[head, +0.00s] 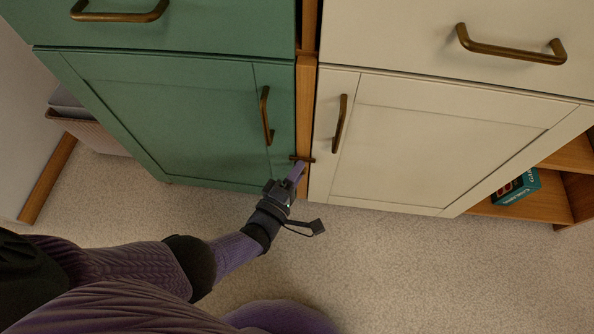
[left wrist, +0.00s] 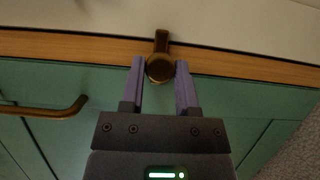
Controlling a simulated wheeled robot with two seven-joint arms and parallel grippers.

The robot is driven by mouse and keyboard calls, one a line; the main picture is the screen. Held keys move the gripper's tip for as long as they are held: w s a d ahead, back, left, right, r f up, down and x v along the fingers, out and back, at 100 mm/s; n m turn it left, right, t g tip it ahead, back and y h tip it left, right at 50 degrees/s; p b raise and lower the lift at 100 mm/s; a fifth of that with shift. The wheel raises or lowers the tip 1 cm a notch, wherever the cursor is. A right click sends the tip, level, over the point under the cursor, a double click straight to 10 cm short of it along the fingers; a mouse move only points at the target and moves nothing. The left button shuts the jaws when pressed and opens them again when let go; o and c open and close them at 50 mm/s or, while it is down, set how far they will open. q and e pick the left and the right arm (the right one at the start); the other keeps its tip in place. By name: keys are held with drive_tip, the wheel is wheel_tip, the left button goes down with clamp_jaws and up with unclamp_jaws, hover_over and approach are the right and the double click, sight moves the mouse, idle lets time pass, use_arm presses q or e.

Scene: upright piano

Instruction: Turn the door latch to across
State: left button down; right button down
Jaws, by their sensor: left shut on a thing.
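The door latch (head: 306,159) is a small dark bronze piece with a bar and a round knob, low on the wooden strip (head: 305,105) between a green door (head: 190,120) and a cream door (head: 430,140). Its bar lies crosswise over the strip. In the left wrist view the latch (left wrist: 161,42) has its bar pointing up over the strip, toward the cream side. My left gripper (head: 297,170) is at the latch; in the left wrist view its purple fingers (left wrist: 160,66) are shut on the round knob, one on each side. My right gripper is not in view.
Bronze handles stand out from the green door (head: 266,115) and the cream door (head: 340,123), near the latch. Drawers are above. A basket (head: 92,134) is at the left, and a wooden shelf with a teal box (head: 516,187) at the right. The carpet in front is clear.

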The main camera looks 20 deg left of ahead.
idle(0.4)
use_arm(q)
drive_tip(key=shift+c, duration=1.9)
unclamp_jaws()
drive_tip(key=s+a+p, duration=0.1)
drive_tip(key=s+p, duration=0.1)
drive_tip(key=s, duration=0.8)
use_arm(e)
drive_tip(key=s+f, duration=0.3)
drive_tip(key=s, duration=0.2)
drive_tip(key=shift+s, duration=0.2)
use_arm(q)
drive_tip(key=shift+a, duration=0.1)
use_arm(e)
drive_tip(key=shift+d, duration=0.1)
